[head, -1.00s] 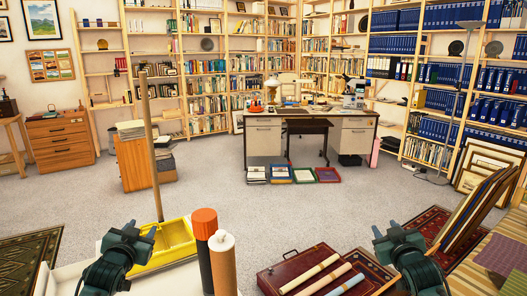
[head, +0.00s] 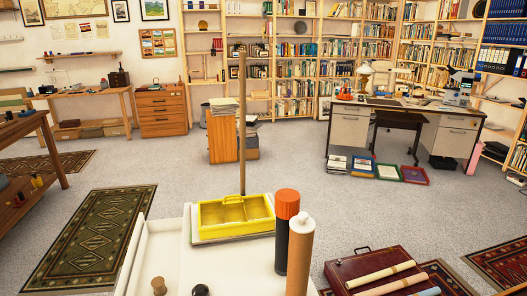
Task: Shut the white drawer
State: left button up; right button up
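A white unit (head: 197,262) stands close in front of me at the bottom of the head view. On its left is a white open-topped, walled part (head: 140,243) that looks like a pulled-out drawer, though its front is cut off by the bottom edge. A small wooden knob-shaped thing (head: 158,286) shows inside it. The desk farther back has white drawer fronts (head: 348,130) at its left and white fronts (head: 450,136) at its right; these look closed. Neither of my grippers is in view.
A yellow tray (head: 235,213), a tall wooden pole (head: 242,120) and an orange-capped dark tube (head: 285,235) stand at the white unit. A red case (head: 350,268) lies at right. A patterned rug (head: 92,232) and clear grey floor (head: 180,180) lie at left.

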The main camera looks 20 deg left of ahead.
aim_at(154, 249)
jog(key=k+j+u, duration=0.25)
jog(key=j, duration=1.1)
jog(key=j+u, duration=0.3)
jog(key=j, duration=1.05)
jog(key=k+z, duration=0.1)
jog(key=z, duration=0.55)
